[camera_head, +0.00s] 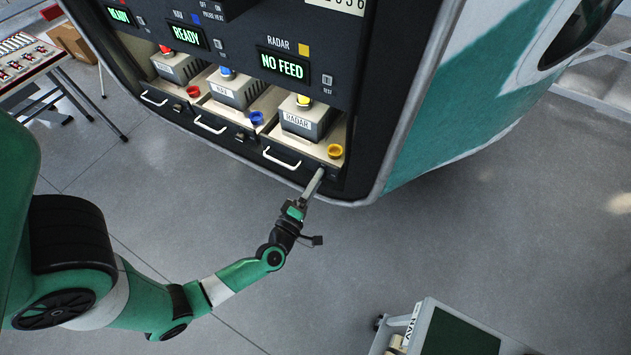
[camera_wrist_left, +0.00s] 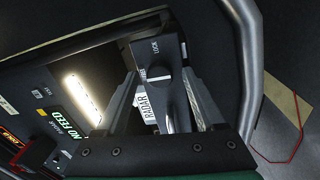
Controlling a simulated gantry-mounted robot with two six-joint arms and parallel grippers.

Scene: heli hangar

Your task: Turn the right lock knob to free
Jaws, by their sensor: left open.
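The right lock knob (camera_wrist_left: 160,77) is a grey knob on a dark plate marked LOCK, seen in the left wrist view. A FREE mark is not readable there. In the head view, the knob's place is at the front right corner of the RADAR tray, mostly hidden by my fingers. My left gripper (camera_head: 318,176) reaches up to this corner. In the left wrist view my left gripper (camera_wrist_left: 159,86) is open, with one finger on each side of the knob. I cannot tell whether either finger touches it. My right gripper is in neither view.
The RADAR box (camera_head: 308,122) sits on its tray beside a yellow cap (camera_head: 335,151), above a white handle (camera_head: 281,159). The display (camera_head: 283,66) reads NO FEED. Two similar bays are to the left. A trolley (camera_head: 425,335) stands lower right. The floor between is clear.

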